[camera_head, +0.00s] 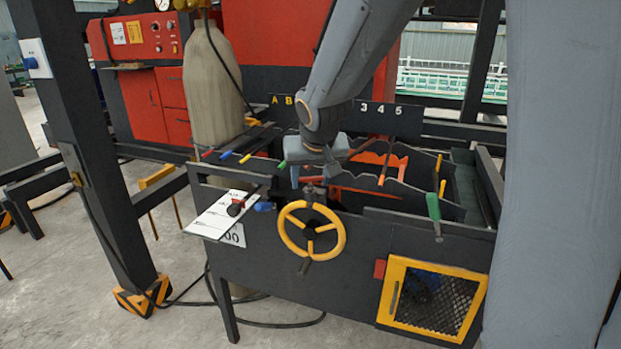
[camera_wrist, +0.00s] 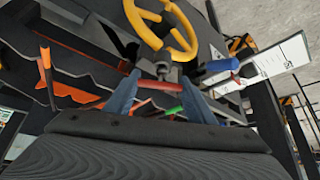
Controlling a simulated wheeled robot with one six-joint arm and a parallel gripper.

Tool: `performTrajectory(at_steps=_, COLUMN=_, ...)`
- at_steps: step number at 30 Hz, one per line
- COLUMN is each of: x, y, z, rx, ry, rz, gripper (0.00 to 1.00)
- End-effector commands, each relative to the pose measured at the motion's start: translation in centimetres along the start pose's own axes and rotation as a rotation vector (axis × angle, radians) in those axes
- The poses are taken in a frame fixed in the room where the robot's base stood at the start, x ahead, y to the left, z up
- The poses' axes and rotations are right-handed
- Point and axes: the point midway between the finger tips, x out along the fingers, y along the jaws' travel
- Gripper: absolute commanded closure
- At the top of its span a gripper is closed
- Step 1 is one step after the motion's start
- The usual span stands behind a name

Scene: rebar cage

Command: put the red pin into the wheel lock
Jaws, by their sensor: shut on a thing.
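The red pin (camera_wrist: 158,85) lies crosswise between the two blue-grey fingers of my gripper (camera_wrist: 160,81) in the wrist view, and my gripper is shut on it. In the head view my gripper (camera_head: 314,177) points down just above and behind the yellow handwheel (camera_head: 337,241), at the top edge of the dark front panel. The yellow handwheel also shows at the top of the wrist view (camera_wrist: 148,40). A grey fitting (camera_wrist: 172,72) by its hub, close to the pin, may be the wheel lock. I cannot see an empty hole, and the pin looks apart from the wheel rim.
A blue handle (camera_head: 263,206) and a black-and-red knob (camera_head: 236,208) stick out beside a white sheet (camera_head: 215,216), left of the wheel. Notched dark plates (camera_head: 390,185) and a green handle (camera_head: 433,206) stand to the right. Several coloured-tipped rods lie behind, left.

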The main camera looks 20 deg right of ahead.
Motion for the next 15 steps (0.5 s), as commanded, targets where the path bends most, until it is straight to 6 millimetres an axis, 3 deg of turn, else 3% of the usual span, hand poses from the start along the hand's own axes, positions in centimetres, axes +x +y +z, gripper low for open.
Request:
performTrajectory(at_steps=10, x=0.73, y=-0.01, z=0.44, rx=0.0, ry=0.0, rz=0.0, gripper=0.75)
performTrajectory(at_steps=11, x=0.65, y=-0.01, z=0.41, rx=0.0, ry=0.0, rz=0.0, gripper=0.45)
performTrajectory(at_steps=14, x=0.61, y=-0.01, z=0.39, rx=0.0, ry=0.0, rz=0.0, gripper=0.29)
performTrajectory(at_steps=15, x=0.61, y=-0.01, z=0.39, rx=0.0, ry=0.0, rz=0.0, gripper=0.29)
